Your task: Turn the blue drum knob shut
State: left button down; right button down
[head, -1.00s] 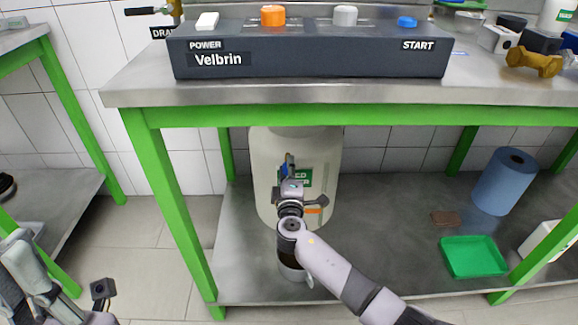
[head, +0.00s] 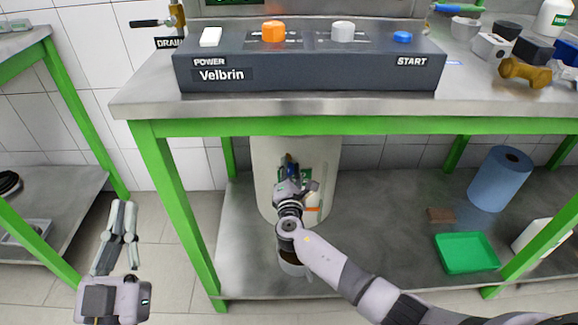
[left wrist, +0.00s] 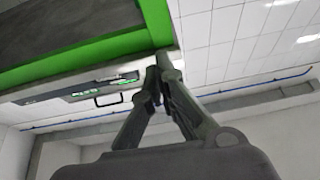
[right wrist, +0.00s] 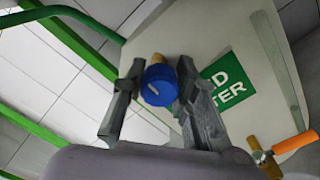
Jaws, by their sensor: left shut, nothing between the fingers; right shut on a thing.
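The blue drum knob (right wrist: 158,86) sits between the fingers of my right gripper (right wrist: 158,76) in the right wrist view, with a short pale line on its face. The right gripper is shut on the knob, one finger on each side. In the head view, my right gripper (head: 289,166) is at the front of the pale drum (head: 265,170) below the bench and hides most of the knob. My left gripper (head: 124,206) is shut and empty, left of the bench's front leg. Its fingertips meet in the left wrist view (left wrist: 157,66).
The drum carries a green label (right wrist: 228,82) and an orange-handled valve (right wrist: 272,158) beside the knob. The green bench frame (head: 178,215) stands between my arms. A green tray (head: 466,253) and a blue roll (head: 500,179) are on the lower shelf, right. A control panel (head: 310,72) is above.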

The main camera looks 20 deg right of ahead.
pick_arm(q)
jog(key=shift+w+f+g+y, duration=0.2)
jog(key=shift+f+g, duration=0.1)
jog(key=shift+f, duration=0.15)
jog(key=shift+w+f+g+y, duration=0.2)
jog(key=shift+f+g, duration=0.1)
jog(key=shift+f, duration=0.15)
pick_arm(e)
jog(key=shift+a+n, duration=0.1)
jog(key=shift+n, duration=0.4)
pick_arm(q)
jog(key=shift+a, duration=0.1)
pick_arm(e)
jog(key=c, duration=1.2)
grip_release()
jog(key=shift+c, duration=0.2)
jog(key=v, duration=1.2)
